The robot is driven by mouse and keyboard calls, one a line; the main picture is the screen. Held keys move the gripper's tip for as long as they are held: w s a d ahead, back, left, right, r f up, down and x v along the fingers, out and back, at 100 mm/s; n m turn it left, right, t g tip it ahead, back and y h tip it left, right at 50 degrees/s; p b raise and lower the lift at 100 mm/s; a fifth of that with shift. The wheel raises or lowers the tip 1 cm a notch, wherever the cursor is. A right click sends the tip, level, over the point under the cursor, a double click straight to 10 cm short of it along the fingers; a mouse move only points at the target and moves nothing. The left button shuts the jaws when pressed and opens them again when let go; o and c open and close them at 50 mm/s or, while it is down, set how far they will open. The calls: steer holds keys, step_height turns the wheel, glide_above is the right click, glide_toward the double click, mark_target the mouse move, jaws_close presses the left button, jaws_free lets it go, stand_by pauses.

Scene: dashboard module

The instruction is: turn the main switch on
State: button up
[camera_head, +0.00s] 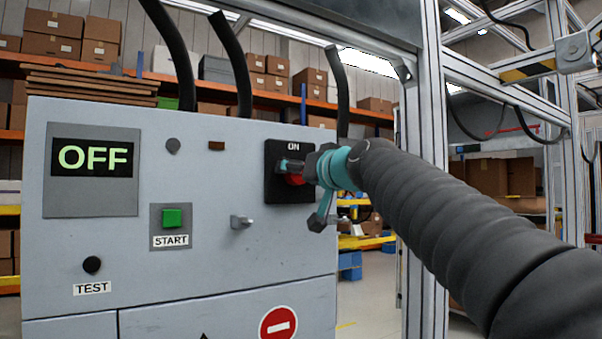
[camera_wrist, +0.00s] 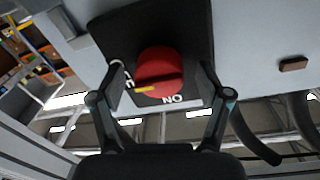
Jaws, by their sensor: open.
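The main switch (camera_head: 279,155) is a black plate with a red knob, at the upper right of the grey panel, with ON printed above the knob. My gripper (camera_head: 302,186) is in front of the switch and hides much of the knob in the head view. In the wrist view the red knob (camera_wrist: 160,65) lies between the two spread fingers of my gripper (camera_wrist: 160,80), with space visible on both sides. A yellow mark on the knob points left of the ON label in that view. The display (camera_head: 92,158) reads OFF in green letters.
The panel also has a green START button (camera_head: 172,217), a black TEST button (camera_head: 92,265) and a small protruding knob (camera_head: 241,222) left of and below the switch. A metal frame post (camera_head: 425,120) stands right of the panel, behind my arm.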

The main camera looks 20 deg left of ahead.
steer(key=c, duration=1.2)
steer(key=shift+f+b, duration=0.1)
steer(key=shift+b, duration=0.2)
steer(key=shift+w+d+n+g+y+b, duration=0.1)
steer(key=shift+n+y+b, duration=0.15)
steer(key=shift+n+b, duration=2)
steer(key=shift+a+n+g+y+b, duration=0.15)
steer(key=shift+n+b, duration=0.3)
steer(key=shift+n, duration=3.5)
steer(key=shift+w+d+n+g+y+b, duration=0.25)
steer(key=shift+n+b, duration=1.1)
steer(key=shift+n, duration=1.75)
steer(key=shift+s+a, duration=0.1)
steer(key=shift+s, duration=0.1)
